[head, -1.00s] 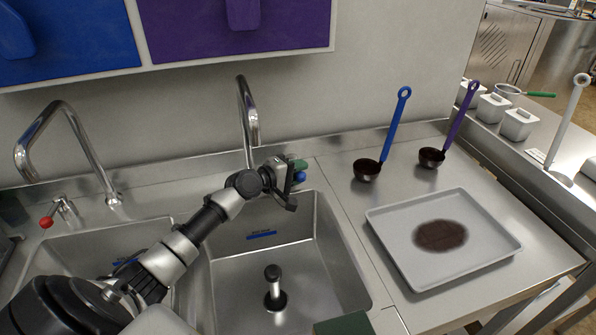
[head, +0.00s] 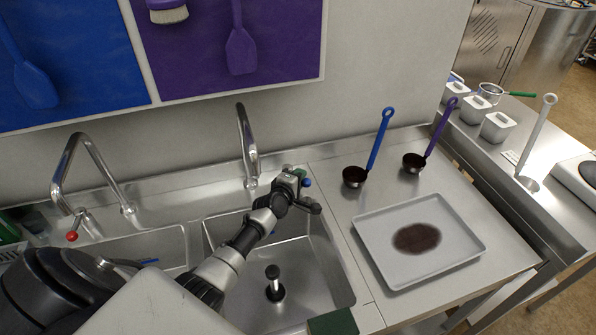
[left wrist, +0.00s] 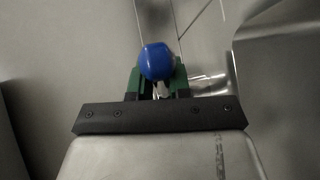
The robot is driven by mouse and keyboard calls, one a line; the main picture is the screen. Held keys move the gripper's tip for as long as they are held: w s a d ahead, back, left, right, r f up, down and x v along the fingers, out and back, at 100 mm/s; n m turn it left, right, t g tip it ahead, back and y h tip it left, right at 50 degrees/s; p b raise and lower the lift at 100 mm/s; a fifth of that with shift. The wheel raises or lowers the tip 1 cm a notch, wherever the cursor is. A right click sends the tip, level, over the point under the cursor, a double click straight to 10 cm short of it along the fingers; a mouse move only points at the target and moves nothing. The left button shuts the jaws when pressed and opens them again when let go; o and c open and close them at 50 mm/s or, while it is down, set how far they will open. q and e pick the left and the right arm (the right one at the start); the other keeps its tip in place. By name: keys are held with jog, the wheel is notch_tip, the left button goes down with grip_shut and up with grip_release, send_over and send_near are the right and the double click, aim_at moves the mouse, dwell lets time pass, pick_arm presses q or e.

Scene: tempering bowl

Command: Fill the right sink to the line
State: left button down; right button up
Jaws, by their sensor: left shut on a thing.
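The right sink (head: 335,280) is a steel basin with a dark-topped upright plug (head: 273,283) at its floor. I see no clear water surface in it. Its back wall, where the line would show, is covered by my left arm. The right tap (head: 246,145) curves over from behind; I cannot tell whether water runs from it. My left gripper (head: 298,176) is at the blue tap knob (head: 307,182) behind the sink's back right corner. In the left wrist view, its green fingers (left wrist: 158,82) are shut on the round blue knob (left wrist: 156,62). My right gripper is out of view.
A left sink (head: 165,245) with a tap and red knob (head: 72,236) lies to the left. On the right counter are a tray (head: 375,262) with a dark patch, a blue-handled ladle (head: 354,177) and a purple-handled one (head: 414,163). A dark green block (head: 332,322) is in front.

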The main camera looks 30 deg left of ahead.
pick_arm(q)
jog(key=shift+d+f, duration=0.1)
jog(key=shift+d, duration=0.05)
jog(key=c, duration=1.1)
grip_release()
jog(key=shift+d, duration=0.2)
jog(key=shift+s, duration=0.6)
jog(key=p+v, duration=0.1)
jog(key=v, duration=0.8)
jog(key=shift+s+r, duration=0.25)
jog(key=shift+s, duration=0.05)
jog(key=shift+d+f, duration=0.1)
